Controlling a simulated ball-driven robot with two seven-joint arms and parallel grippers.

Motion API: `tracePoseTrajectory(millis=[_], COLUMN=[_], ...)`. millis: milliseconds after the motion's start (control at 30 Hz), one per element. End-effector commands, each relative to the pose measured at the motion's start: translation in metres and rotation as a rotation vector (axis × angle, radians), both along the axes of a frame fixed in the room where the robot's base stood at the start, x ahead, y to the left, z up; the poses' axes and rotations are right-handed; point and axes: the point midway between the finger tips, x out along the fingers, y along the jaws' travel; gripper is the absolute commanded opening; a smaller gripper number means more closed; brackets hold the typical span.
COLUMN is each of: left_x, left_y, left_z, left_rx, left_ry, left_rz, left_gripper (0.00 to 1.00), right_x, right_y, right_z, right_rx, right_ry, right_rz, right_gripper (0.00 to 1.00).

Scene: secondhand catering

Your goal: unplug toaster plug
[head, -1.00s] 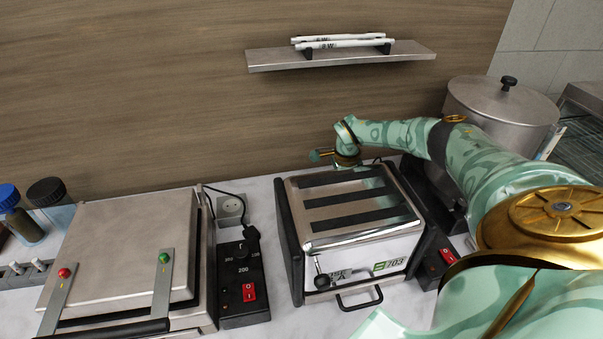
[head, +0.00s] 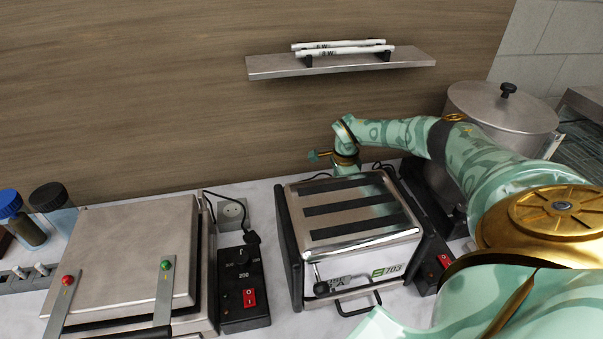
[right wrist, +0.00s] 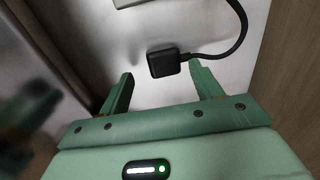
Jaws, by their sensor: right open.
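The steel toaster (head: 352,212) with dark slots stands on the counter in the middle of the head view. My right arm reaches over behind it, and its gripper is hidden there in the head view. In the right wrist view a black plug (right wrist: 164,62) with a black cord (right wrist: 238,30) lies just ahead of my right gripper (right wrist: 161,77). The gripper is open, with one finger on each side of the plug's near end, not closed on it. I cannot tell whether the plug sits in a socket. My left gripper is not in view.
A contact grill (head: 125,255) stands at left, with a black control box (head: 243,290) and a grey wall socket (head: 232,213) between it and the toaster. A steel pot (head: 500,115) is behind my right arm. A shelf (head: 340,62) hangs above.

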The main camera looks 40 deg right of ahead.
Motion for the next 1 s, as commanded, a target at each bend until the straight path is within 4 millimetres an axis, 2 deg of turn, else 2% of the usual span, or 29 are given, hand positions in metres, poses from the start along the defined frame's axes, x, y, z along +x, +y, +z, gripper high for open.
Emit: tracePoseTrajectory(millis=[33,100,433,467,500,800,1000], left_x=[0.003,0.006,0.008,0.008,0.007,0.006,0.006], left_y=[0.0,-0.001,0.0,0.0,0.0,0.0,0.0], left_z=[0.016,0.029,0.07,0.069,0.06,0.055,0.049], left_rx=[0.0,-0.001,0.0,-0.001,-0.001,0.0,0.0], left_ry=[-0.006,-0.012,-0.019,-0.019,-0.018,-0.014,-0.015], left_rz=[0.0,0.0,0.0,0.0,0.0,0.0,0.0], left_gripper=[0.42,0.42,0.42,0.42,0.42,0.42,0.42], right_x=[0.001,0.002,0.002,0.002,0.005,0.034,0.047], right_y=[-0.001,-0.001,-0.002,-0.002,0.005,0.067,0.095], right_z=[0.022,0.04,0.104,0.106,0.099,0.098,0.097], right_rx=[-0.001,-0.001,0.0,0.0,0.001,0.002,0.001], right_ry=[-0.005,-0.008,-0.008,-0.008,-0.006,-0.007,-0.006], right_rz=[-0.001,-0.001,-0.004,-0.004,0.001,0.001,-0.003], right_gripper=[0.65,0.65,0.65,0.65,0.65,0.65,0.65])
